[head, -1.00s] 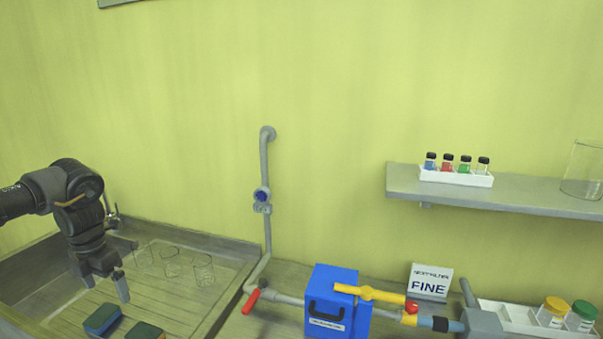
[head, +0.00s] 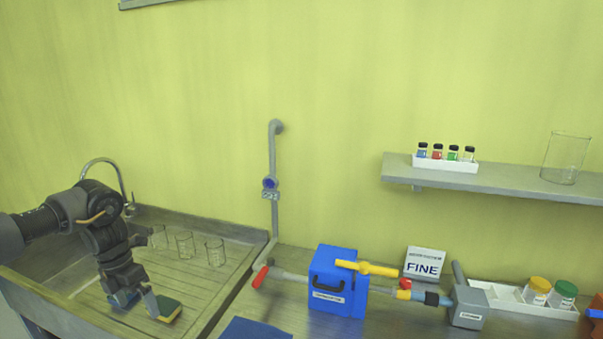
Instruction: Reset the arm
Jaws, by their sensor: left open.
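My left arm comes in from the left over the sink tray, and its gripper (head: 142,299) points down, with its fingers apart. My right gripper is not in view.
Glass beakers (head: 215,252) stand behind the gripper in the sink tray (head: 215,290), near a curved faucet (head: 105,161). A blue box (head: 335,282) with piping stands right. A shelf (head: 480,180) holds small vials (head: 445,154) and a large beaker (head: 566,158).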

